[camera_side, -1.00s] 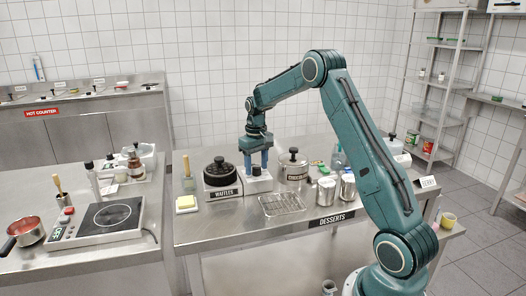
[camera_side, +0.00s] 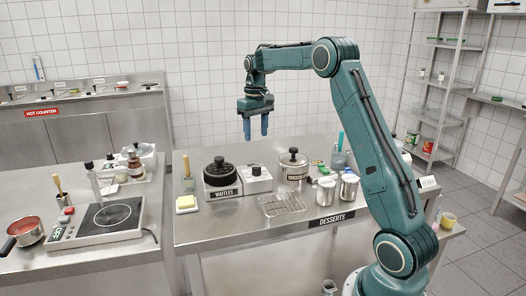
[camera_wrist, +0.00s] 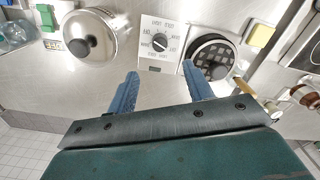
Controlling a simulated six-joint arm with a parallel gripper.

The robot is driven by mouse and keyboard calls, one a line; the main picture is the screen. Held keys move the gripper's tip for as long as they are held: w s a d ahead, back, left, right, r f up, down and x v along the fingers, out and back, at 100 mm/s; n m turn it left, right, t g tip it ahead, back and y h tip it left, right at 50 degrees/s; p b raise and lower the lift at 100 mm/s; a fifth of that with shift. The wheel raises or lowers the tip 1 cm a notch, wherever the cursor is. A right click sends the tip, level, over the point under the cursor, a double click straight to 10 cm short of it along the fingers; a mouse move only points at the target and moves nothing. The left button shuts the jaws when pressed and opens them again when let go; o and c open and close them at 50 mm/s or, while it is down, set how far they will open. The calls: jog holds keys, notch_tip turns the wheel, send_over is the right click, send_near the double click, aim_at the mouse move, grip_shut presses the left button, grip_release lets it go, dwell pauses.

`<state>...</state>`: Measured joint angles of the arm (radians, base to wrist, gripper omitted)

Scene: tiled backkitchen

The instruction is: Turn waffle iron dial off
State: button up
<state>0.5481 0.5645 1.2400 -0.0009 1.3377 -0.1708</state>
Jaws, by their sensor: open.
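The waffle iron (camera_side: 220,175) is round and black on a steel base labelled WAFFLES, on the dessert counter. Its control box (camera_side: 256,181) stands just to its right with a black dial (camera_side: 256,171) on top. The wrist view shows the dial (camera_wrist: 160,42) from above with printed settings around it, too small to read surely; its pointer direction is unclear. The waffle iron (camera_wrist: 211,57) is to its right there. My gripper (camera_side: 256,139) is open and empty, pointing down, well above the control box. Its blue fingers (camera_wrist: 157,82) are spread apart in the wrist view.
A lidded steel pot (camera_side: 292,172) stands right of the control box, with a wire rack (camera_side: 283,205) in front. Two steel canisters (camera_side: 338,188) stand farther right. A yellow block (camera_side: 186,204) lies left of the waffle iron.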

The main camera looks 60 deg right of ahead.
jog(key=shift+r, duration=0.85)
jog(key=shift+a, duration=0.1)
jog(key=s+a+r+n+t, duration=0.1)
jog(key=s+a+r, duration=0.35)
jog(key=a, duration=0.45)
jog(key=s+a+r+n+t, duration=0.1)
jog(key=s+a+r, duration=0.2)
jog(key=s+a, duration=0.4)
jog(key=s+a+f+n+t, duration=0.1)
jog(key=s+a+f, duration=0.2)
jog(key=s+a, duration=0.2)
jog(key=s+a+f+n+t, duration=0.1)
jog(key=s+a+f+t, duration=0.1)
jog(key=s+a, duration=0.4)
jog(key=s, duration=0.5)
jog(key=shift+a+f+t, duration=0.25)
jog(key=shift+f+t, duration=0.05)
jog(key=shift+f, duration=0.1)
